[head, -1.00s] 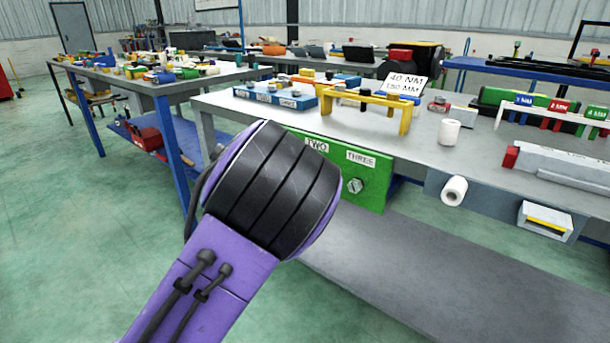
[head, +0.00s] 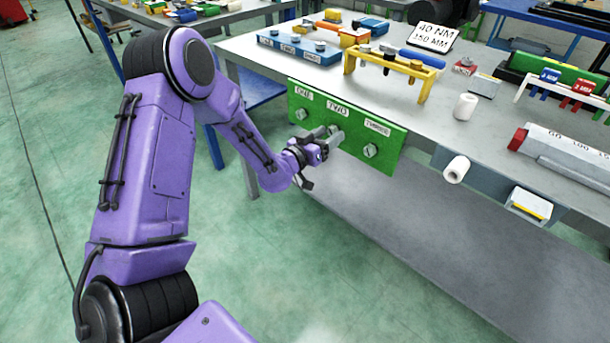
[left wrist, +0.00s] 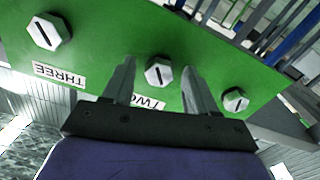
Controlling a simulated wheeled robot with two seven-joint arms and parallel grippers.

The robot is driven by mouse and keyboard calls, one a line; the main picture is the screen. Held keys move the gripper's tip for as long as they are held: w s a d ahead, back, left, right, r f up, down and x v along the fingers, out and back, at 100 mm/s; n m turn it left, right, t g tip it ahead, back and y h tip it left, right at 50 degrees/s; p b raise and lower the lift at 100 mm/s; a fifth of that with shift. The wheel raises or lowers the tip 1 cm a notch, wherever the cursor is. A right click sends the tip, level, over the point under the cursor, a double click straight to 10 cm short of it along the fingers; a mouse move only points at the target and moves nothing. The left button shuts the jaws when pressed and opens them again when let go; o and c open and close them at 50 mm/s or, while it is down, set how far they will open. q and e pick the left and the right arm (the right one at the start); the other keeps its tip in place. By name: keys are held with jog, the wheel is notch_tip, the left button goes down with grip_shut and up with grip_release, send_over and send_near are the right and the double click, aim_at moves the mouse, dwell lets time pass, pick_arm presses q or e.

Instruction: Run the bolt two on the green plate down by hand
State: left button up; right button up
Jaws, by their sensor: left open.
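The green plate (head: 392,163) hangs upright on the front edge of the workbench, with labels ONE, TWO and THREE. Bolt two (left wrist: 159,72) is a slotted hex head in the plate's middle. Bolt one (left wrist: 236,99) and bolt three (left wrist: 48,32) sit on either side, and bolt three also shows in the head view (head: 370,150). My left gripper (head: 330,137) is at the plate in front of bolt two. In the left wrist view its open fingers (left wrist: 158,66) stand on either side of bolt two's head, with gaps visible. My right gripper is out of view.
Above the plate, a blue block (head: 300,47) with bolts and a yellow rack (head: 424,76) stand on the workbench. A white roll (head: 456,169) sticks out from the bench front on the right. The floor in front is clear.

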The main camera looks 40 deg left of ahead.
pick_arm(q)
jog(key=n+p, duration=0.1)
jog(key=n, duration=0.4)
jog(key=shift+r, duration=0.2)
jog(key=n, duration=0.2)
jog(key=shift+n, duration=0.3)
jog(key=n, duration=0.4)
jog(key=shift+d+f, duration=0.1)
jog(key=n, duration=1.5)
jog(key=s+p, duration=0.4)
jog(key=s, duration=0.6)
jog(key=s+d+f+m+g+h, duration=0.1)
jog(key=s+d+f+m+g, duration=0.15)
jog(key=d+f, duration=0.3)
jog(key=s+d+f+m+g+h, duration=0.2)
jog(key=d+f+m+g, duration=0.2)
jog(key=d, duration=0.2)
jog(key=s+d+f+m+g+y, duration=0.2)
jog(key=s+f+m+g, duration=0.3)
jog(key=s+f, duration=0.5)
jog(key=shift+s+f+m+p, duration=0.15)
jog(key=shift+s+m+p, duration=0.3)
jog(key=shift+s+m, duration=0.45)
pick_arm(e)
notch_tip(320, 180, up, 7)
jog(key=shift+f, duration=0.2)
